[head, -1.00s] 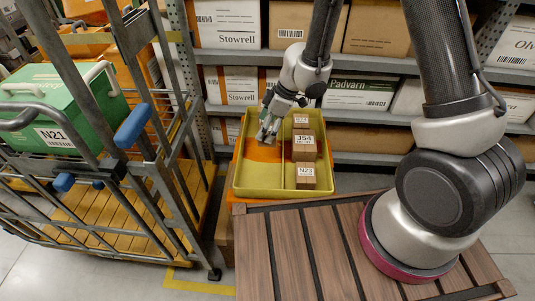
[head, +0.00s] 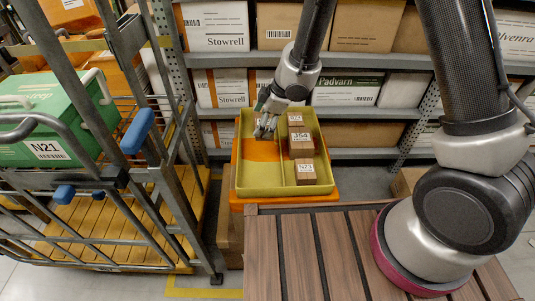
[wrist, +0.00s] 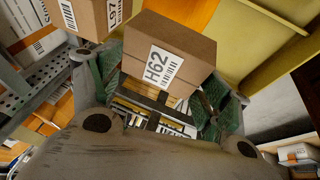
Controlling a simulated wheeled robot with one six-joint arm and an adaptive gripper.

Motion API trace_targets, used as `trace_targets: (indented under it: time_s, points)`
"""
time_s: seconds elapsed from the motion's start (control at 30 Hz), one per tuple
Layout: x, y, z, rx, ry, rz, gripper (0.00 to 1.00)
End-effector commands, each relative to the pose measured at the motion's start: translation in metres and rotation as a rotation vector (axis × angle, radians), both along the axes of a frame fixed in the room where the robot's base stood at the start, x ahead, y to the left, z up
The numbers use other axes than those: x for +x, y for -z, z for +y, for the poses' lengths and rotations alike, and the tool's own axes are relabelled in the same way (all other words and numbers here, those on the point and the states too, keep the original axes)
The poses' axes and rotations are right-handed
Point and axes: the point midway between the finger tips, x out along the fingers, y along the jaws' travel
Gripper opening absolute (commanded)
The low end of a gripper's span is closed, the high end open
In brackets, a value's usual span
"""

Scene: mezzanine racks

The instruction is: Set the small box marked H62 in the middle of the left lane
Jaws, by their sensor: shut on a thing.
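The small box marked H62 (wrist: 165,50) is brown cardboard with a white label, seen in the wrist view. My gripper (wrist: 160,92) is shut on it, with green finger pads at its sides. In the head view my gripper (head: 265,130) is over the left lane (head: 258,172) of the yellow-green tray (head: 239,186). A divider runs along the tray. The left lane shows an orange patch and no box standing in it. I cannot tell how high the held box is above the floor of the lane.
The right lane holds a back box (head: 295,119), a middle box marked J54 (head: 302,150) and a front box (head: 306,178). A metal cart (head: 180,200) with a green N21 crate (head: 50,120) stands left. Shelves with cartons (head: 347,90) stand behind. A slatted wooden surface (head: 300,240) is in front.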

Motion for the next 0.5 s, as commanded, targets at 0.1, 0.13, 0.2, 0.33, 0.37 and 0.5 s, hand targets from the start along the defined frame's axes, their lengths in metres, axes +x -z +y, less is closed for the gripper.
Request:
trace_targets:
  time_s: [0.1,0.13,0.2,0.33,0.37,0.5]
  points:
    - [-0.001,0.007,0.001,-0.002,-0.008,-0.006,0.27]
    - [-0.001,0.011,0.001,-0.002,-0.008,-0.006,0.27]
    - [-0.002,0.026,0.0,-0.004,-0.008,-0.005,0.27]
    - [-0.001,0.048,0.0,-0.003,-0.008,-0.008,0.27]
    - [-0.001,0.052,0.0,-0.002,-0.007,-0.008,0.27]
    - [-0.001,0.067,0.0,-0.003,-0.007,-0.007,0.27]
